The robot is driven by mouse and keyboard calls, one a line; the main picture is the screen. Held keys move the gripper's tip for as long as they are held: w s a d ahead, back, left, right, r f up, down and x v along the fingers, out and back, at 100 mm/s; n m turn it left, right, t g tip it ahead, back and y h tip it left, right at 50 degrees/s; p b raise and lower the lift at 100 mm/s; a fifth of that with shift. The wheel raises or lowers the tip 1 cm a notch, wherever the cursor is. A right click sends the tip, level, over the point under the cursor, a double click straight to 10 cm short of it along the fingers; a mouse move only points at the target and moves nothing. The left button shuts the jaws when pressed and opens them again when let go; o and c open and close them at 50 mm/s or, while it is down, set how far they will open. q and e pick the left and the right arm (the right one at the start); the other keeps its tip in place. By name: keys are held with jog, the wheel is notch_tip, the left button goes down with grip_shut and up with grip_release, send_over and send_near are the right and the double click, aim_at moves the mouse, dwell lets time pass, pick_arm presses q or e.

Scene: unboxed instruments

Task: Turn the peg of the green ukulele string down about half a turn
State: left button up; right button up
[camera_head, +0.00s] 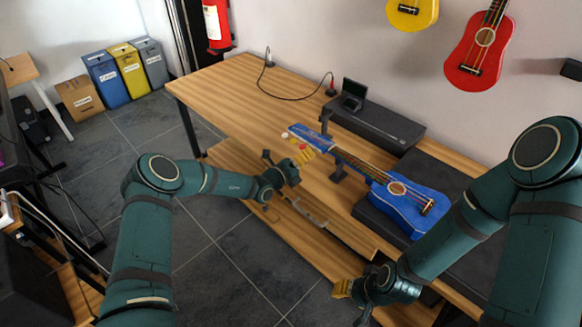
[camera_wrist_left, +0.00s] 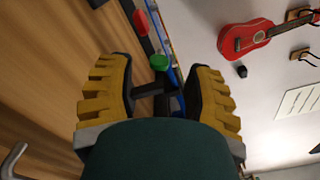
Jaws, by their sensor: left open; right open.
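A blue ukulele (camera_head: 408,206) lies along the table on a dark stand, its headstock (camera_head: 312,137) toward the left. Coloured pegs stick out on the near side, among them a red peg (camera_head: 302,147). The green peg (camera_wrist_left: 159,62) shows in the left wrist view, and a red peg (camera_wrist_left: 141,22) is above it there. My left gripper (camera_head: 300,158) is at the headstock; in the left wrist view its open yellow fingers (camera_wrist_left: 160,68) stand on either side of the green peg, apart from it. My right gripper (camera_head: 345,290) is open and empty near the table's front edge.
A black box (camera_head: 375,125) with a small device (camera_head: 354,94) stands behind the ukulele. A cable (camera_head: 285,96) lies at the back of the wooden table (camera_head: 225,95). Red (camera_head: 480,45) and yellow (camera_head: 411,12) ukuleles hang on the wall. The table's left part is mostly clear.

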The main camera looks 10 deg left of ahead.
pick_arm(q)
jog(key=v, duration=0.8)
jog(key=shift+o, duration=0.2)
jog(key=shift+s+a, duration=0.1)
